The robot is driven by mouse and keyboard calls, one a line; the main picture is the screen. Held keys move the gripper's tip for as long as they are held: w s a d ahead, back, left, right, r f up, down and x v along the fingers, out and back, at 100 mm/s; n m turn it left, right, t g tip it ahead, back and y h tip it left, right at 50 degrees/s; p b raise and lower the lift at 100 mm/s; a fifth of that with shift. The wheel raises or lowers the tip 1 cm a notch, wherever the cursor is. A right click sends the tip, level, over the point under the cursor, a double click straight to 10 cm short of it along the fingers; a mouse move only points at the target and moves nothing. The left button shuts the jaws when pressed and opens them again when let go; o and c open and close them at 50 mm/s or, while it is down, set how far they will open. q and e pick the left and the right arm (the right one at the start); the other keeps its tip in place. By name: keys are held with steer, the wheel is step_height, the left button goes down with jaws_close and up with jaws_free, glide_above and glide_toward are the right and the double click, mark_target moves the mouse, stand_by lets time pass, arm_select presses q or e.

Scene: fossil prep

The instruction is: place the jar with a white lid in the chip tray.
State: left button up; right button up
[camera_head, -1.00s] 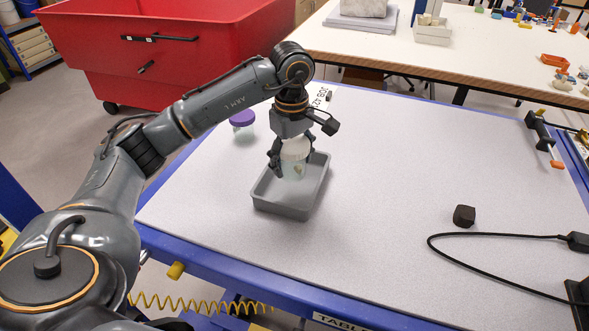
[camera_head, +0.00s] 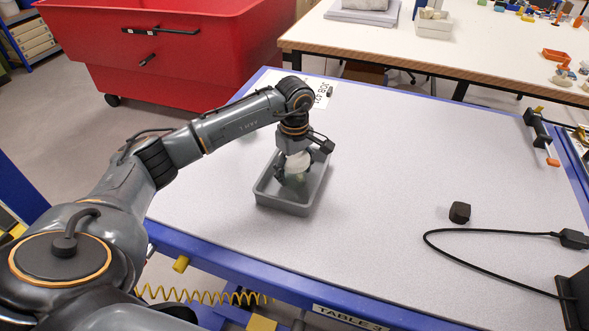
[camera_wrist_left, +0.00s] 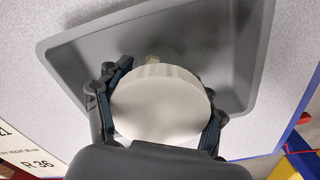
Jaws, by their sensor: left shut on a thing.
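The jar with a white lid (camera_head: 298,162) is in my left gripper (camera_head: 292,175), low inside the grey chip tray (camera_head: 285,204). In the left wrist view the white lid (camera_wrist_left: 160,102) sits between the two fingers of my left gripper (camera_wrist_left: 162,110), which are shut on the jar. The tray's floor and walls (camera_wrist_left: 240,60) spread around and beyond the lid. The jar's lower part is mostly hidden, so I cannot tell whether its base touches the tray floor. My right gripper is not in view.
A dark block (camera_head: 460,212) and a black cable (camera_head: 490,272) lie on the right of the grey table (camera_head: 390,160). A red bin (camera_head: 180,60) stands behind at left. The tabletop between tray and block is clear. A white paper sign (camera_head: 318,92) lies at the back edge.

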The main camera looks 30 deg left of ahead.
arm_select(q)
steer(key=o, duration=1.2)
steer(key=shift+f, duration=0.1)
steer(key=shift+o, duration=0.2)
steer(key=shift+r, duration=0.25)
steer(key=shift+w+r, duration=0.1)
steer(key=shift+r, duration=0.2)
step_height(320, 180, up, 11)
steer(key=b, duration=0.2)
steer(key=shift+r+b, duration=0.15)
steer(key=shift+b, duration=0.25)
